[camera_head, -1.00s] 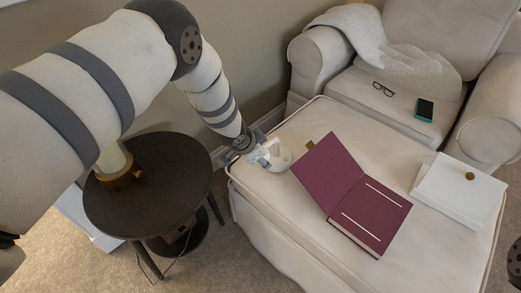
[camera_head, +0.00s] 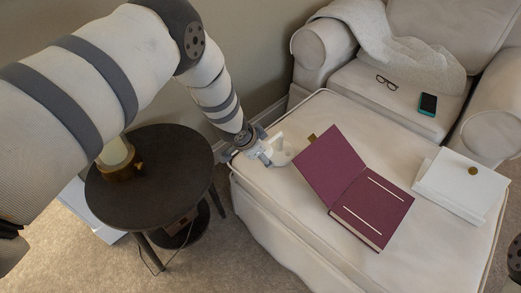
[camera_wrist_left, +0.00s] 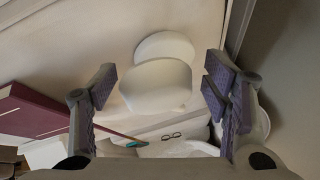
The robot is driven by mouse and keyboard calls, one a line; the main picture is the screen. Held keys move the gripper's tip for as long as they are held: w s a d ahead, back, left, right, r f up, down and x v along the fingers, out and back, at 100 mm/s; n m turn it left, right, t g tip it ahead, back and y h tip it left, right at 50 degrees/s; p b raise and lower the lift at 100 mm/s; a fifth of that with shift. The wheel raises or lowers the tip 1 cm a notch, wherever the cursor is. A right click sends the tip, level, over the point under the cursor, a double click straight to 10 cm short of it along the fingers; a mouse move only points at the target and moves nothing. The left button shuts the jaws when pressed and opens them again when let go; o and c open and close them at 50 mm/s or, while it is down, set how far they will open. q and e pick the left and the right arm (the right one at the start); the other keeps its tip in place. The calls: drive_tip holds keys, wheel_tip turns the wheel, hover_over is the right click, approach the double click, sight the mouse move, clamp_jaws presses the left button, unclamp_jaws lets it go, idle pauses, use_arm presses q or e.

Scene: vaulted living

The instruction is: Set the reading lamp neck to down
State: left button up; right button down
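The reading lamp (camera_head: 284,153) is small and white and stands on the cream ottoman near its left edge, left of the open book. In the left wrist view the lamp (camera_wrist_left: 160,84) shows as a rounded white head in front of a pale disc. My left gripper (camera_head: 266,155) is right beside the lamp, on its left, and partly hides it in the head view. In the left wrist view the left gripper (camera_wrist_left: 160,90) is open, with the lamp between and beyond its fingers. I cannot tell whether they touch it. The neck's angle is unclear.
An open maroon book (camera_head: 345,185) lies right of the lamp on the ottoman (camera_head: 300,255). A white book (camera_head: 460,185) lies farther right. Glasses (camera_head: 387,82) and a phone (camera_head: 428,104) rest on the armchair seat. A dark round table (camera_head: 155,200) stands at left.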

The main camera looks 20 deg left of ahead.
use_arm(q)
drive_tip(key=shift+r, duration=0.35)
drive_tip(key=v, duration=1.1)
drive_tip(key=shift+s, duration=0.2)
drive_tip(key=shift+r, duration=0.1)
drive_tip(key=s+d+f+n+g+p, duration=0.1)
drive_tip(key=s+f+n+g+p, duration=0.15)
drive_tip(key=s, duration=0.85)
drive_tip(key=s+d+f+n+g+p, duration=0.15)
drive_tip(key=s+f, duration=0.25)
drive_tip(key=s, duration=0.8)
drive_tip(key=s+r+n+g+p, duration=0.1)
drive_tip(key=s+g+p, duration=0.1)
drive_tip(key=s, duration=0.9)
drive_tip(key=s+a+r+n+g+p, duration=0.1)
drive_tip(key=s+n+g+p, duration=0.1)
drive_tip(key=s, duration=0.9)
drive_tip(key=shift+s+a+r+n+g+y, duration=0.15)
drive_tip(key=shift+a+r+n+g+y, duration=0.15)
drive_tip(key=shift+y, duration=0.1)
use_arm(e)
drive_tip(key=w+r+t, duration=0.3)
drive_tip(key=w+r, duration=0.4)
drive_tip(key=r, duration=0.1)
drive_tip(key=shift+w+r, duration=0.4)
